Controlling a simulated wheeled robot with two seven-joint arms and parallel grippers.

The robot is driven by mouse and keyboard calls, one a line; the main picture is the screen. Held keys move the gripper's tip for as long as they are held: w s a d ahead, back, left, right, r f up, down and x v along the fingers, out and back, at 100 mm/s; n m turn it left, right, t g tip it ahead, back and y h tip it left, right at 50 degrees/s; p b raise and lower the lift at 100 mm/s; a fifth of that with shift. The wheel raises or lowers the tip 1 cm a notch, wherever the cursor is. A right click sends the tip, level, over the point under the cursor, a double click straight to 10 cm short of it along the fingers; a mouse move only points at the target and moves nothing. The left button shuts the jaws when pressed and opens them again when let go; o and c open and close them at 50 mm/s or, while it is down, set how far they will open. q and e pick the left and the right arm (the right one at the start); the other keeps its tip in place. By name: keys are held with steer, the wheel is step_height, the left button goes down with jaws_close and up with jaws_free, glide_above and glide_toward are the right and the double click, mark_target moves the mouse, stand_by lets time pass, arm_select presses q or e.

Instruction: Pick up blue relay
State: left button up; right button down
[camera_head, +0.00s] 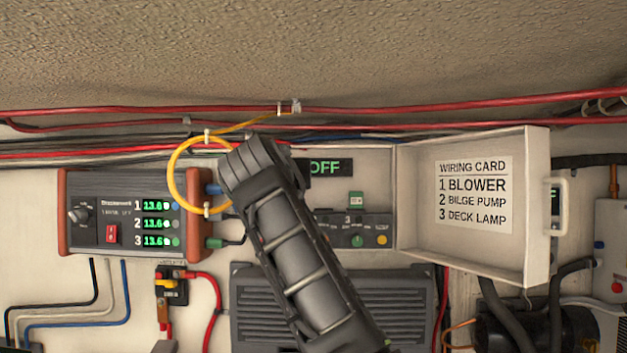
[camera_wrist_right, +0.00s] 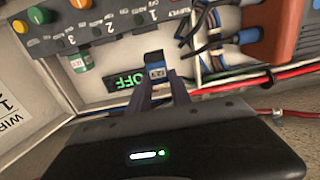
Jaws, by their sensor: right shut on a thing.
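The blue relay (camera_wrist_right: 155,69) is a small block with a pale label, seen in the right wrist view. My right gripper (camera_wrist_right: 159,82) is shut on it, with one finger on each side. I cannot tell whether the relay still touches the panel behind it. In the head view my right arm and hand (camera_head: 265,195) cross the middle and hide the relay. My left gripper is not in view.
A green relay (camera_head: 356,198) sits in the open box above a control strip (camera_head: 370,230). The box door (camera_head: 475,205) stands open at right. An orange-ended meter (camera_head: 130,212) and a yellow cable loop (camera_head: 172,180) are close at left. Red cables (camera_head: 450,105) run above.

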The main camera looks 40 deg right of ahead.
steer(key=w+a, duration=0.1)
steer(key=a, duration=0.8)
steer(key=shift+w+a+p, duration=0.2)
steer(key=shift+a+p, duration=0.05)
steer(key=shift+p, duration=0.1)
